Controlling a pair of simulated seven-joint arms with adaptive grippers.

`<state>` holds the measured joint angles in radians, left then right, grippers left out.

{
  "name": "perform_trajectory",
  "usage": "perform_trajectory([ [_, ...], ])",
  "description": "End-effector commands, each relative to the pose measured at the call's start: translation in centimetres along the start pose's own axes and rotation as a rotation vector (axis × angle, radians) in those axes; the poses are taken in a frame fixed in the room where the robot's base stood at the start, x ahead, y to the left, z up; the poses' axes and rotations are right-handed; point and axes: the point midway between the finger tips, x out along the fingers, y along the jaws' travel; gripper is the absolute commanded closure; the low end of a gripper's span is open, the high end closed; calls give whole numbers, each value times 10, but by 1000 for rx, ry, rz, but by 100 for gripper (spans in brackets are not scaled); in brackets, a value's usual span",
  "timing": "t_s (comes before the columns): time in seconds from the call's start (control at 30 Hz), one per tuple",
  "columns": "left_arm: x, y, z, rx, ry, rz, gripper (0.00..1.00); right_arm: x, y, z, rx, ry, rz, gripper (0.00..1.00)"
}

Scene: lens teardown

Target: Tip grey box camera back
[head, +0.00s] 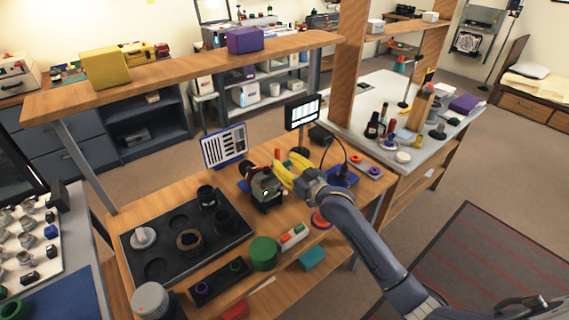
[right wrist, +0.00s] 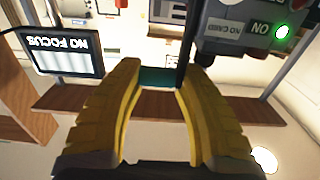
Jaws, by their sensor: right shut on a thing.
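In the right wrist view the labelled grey box (right wrist: 225,25) with the green light is at the upper right and looks tilted. My right gripper (head: 282,172) has yellow fingers and reaches in from the right against the camera. In the right wrist view its fingers (right wrist: 160,75) are on a dark teal part between their tips. The fingers hide how that part joins the camera. My left gripper is not in view.
A black tray (head: 157,268) with round recesses and lens parts lies left of the camera. A green cylinder (head: 263,253) and a teal block (head: 311,258) lie in front. A small screen (head: 302,111), reading NO FOCUS in the wrist view, stands behind. A shelf (head: 190,66) spans above.

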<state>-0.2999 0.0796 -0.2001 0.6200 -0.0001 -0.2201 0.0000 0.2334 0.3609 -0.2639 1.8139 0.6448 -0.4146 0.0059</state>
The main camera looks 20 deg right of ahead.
Motion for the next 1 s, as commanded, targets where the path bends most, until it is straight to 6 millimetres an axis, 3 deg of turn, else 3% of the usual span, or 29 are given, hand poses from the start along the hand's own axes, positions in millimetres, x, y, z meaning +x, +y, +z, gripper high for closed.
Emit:
perform_trajectory([
  [0.03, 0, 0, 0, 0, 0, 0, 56, -2, 7, -2, -7, 1, 10, 100],
  [0.47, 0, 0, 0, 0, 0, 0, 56, -18, 8, 0, -11, -2, 11, 100],
  [1.0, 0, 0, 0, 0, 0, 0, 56, -71, 8, 20, -13, -10, 12, 100],
])
